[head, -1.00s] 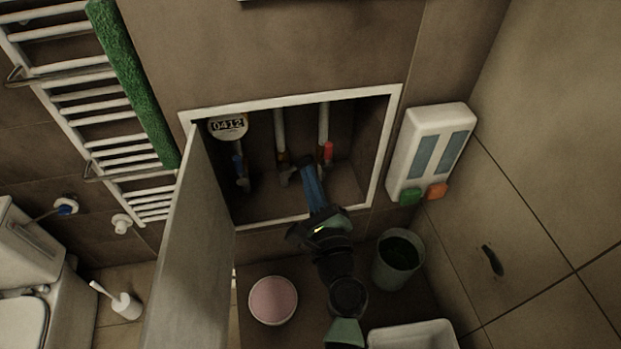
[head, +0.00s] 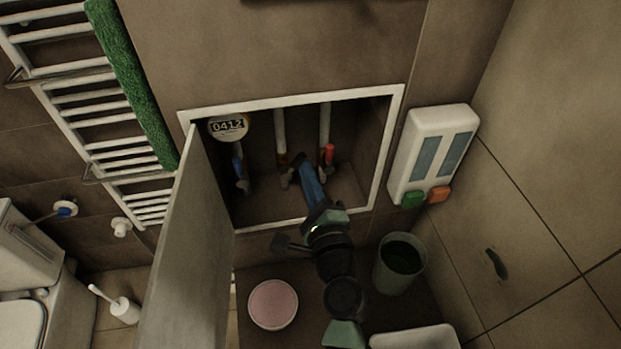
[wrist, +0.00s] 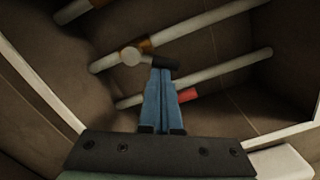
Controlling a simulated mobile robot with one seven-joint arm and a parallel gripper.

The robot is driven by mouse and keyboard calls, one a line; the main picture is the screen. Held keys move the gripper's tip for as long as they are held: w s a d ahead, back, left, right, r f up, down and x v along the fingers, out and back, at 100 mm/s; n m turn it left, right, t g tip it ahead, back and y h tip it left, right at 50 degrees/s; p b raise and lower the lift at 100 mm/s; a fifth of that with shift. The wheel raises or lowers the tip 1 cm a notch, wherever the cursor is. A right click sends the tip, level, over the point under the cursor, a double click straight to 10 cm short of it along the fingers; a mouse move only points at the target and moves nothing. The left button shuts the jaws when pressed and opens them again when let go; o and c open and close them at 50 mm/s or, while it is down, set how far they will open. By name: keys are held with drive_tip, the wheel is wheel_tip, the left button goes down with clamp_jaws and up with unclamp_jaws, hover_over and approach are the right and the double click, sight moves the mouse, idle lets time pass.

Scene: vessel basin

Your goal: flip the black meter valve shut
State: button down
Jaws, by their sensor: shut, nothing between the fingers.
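The black meter valve has a short black lever (wrist: 165,62) and a round pale hub (wrist: 130,56), beside a copper-coloured fitting on the middle pipe. In the wrist view the lever slants away from its pipe's line. In the head view the black lever (head: 296,160) is small and partly hidden by my fingers. My gripper (wrist: 160,74) has its blue fingers shut with nothing between them; the tips are at the lever's side and seem to touch it. In the head view my gripper (head: 304,168) reaches into the wall niche from the front.
The niche's white frame (head: 290,97) surrounds the pipes. A red handle (head: 330,153) is close right of my fingers. A blue handle (head: 238,165) hangs under the round meter (head: 228,126) at left. The open door (head: 190,245) blocks the left. A bucket (head: 400,262) stands below right.

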drive_tip(key=n, duration=0.1)
drive_tip(key=a+r+n, duration=0.1)
drive_tip(key=n, duration=0.1)
drive_tip(key=shift+n+b, duration=0.3)
drive_tip(key=shift+s+a+r+n, duration=0.1)
drive_tip(key=shift+a+n, duration=0.1)
drive_tip(key=shift+n, duration=0.4)
drive_tip(key=shift+s+a+r+n, duration=0.1)
drive_tip(key=shift+a+n, duration=0.1)
drive_tip(key=shift+n, duration=0.4)
drive_tip(key=shift+w+b, duration=0.1)
drive_tip(key=shift+b, duration=0.2)
